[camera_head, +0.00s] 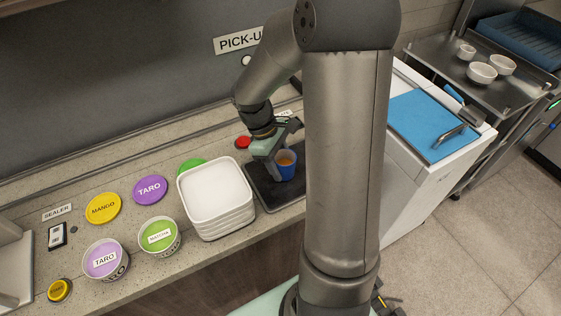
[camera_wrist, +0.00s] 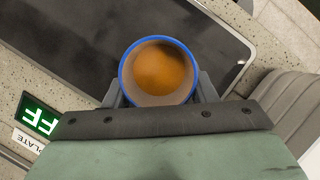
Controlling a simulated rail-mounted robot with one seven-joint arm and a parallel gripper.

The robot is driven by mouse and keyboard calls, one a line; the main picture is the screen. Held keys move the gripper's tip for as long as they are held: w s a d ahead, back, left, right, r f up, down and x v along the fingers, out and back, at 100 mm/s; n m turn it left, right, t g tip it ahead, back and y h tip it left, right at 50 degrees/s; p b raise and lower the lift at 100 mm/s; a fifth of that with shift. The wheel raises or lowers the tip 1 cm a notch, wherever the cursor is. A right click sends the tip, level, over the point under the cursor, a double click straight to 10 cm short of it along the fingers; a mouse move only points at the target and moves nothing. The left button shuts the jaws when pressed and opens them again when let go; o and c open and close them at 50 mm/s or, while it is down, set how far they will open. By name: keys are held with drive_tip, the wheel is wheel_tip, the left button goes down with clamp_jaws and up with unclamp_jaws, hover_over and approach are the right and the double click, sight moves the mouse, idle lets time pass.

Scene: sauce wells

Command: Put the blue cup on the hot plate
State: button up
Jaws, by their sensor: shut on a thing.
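The blue cup (camera_head: 287,166), with an orange-brown content, is at the dark hot plate (camera_head: 266,193) on the counter. My gripper (camera_head: 275,160) is shut on the cup, one finger on each side of it. In the wrist view the cup (camera_wrist: 158,72) shows from above, upright, between the fingers, with the dark plate surface (camera_wrist: 85,40) below and beside it. I cannot tell whether the cup's base touches the plate.
A stack of white trays (camera_head: 215,195) stands just left of the plate. Further left are tubs labelled TARO (camera_head: 103,260) and MATCHA (camera_head: 159,236), and coloured lids (camera_head: 150,190). A red button (camera_head: 243,142) lies behind the plate. My arm hides the counter to the right.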

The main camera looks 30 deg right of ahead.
drive_tip(key=o, duration=1.1)
drive_tip(key=shift+f, duration=0.1)
drive_tip(key=shift+o, duration=0.2)
drive_tip(key=shift+r, duration=0.3)
drive_tip(key=v, duration=1.1)
drive_tip(key=s+a+f+m+t+y, duration=0.1)
drive_tip(key=s+a+m+t, duration=0.3)
drive_tip(key=s, duration=1.2)
drive_tip(key=a+m+y, duration=0.1)
drive_tip(key=a+m, duration=0.2)
drive_tip(key=a, duration=0.1)
drive_tip(key=shift+a, duration=0.4)
drive_tip(key=shift+s+f, duration=0.1)
